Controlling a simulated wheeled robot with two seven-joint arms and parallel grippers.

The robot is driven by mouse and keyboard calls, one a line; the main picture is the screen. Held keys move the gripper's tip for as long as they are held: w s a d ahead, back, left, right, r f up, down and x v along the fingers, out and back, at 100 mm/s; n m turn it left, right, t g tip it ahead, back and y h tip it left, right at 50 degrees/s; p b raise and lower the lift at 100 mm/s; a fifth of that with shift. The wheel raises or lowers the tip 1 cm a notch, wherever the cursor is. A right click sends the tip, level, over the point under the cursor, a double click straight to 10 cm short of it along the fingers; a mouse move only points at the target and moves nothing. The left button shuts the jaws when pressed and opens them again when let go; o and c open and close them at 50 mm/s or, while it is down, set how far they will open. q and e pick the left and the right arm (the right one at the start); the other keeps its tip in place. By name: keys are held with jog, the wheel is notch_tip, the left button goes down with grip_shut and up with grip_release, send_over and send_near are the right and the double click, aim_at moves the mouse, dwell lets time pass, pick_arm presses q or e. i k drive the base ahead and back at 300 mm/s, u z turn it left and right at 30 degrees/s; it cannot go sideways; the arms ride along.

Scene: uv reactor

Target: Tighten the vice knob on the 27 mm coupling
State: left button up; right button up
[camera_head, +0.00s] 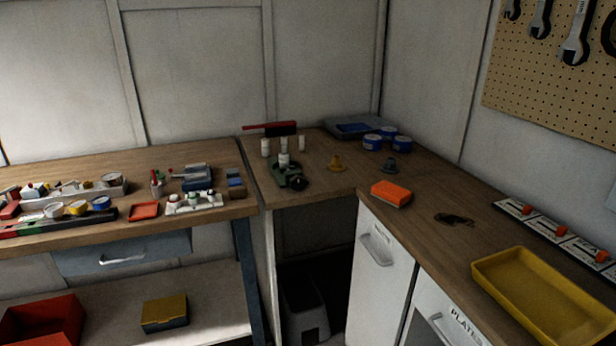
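A small green vice (288,176) stands on the corner worktop in the middle of the view. Its dark round knob (299,183) faces the front right. A white cylindrical piece (284,160) stands upright at the vice, apparently in its jaws; whether it is the 27 mm coupling and how firmly it is held I cannot tell. More white cylinders, one at the left (266,147) and one at the right (302,143), stand behind the vice. Neither of my grippers is in view.
A red-handled tool (269,128), blue tins (372,142), a yellow piece (337,163) and a grey piece (389,166) stand around the vice. An orange block (391,193) and yellow tray (545,295) lie on the right counter. The left bench (130,240) is crowded.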

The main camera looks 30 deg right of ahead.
aim_at(298, 183)
jog(key=z, duration=0.65)
jog(key=i, duration=0.85)
jog(key=z, duration=0.45)
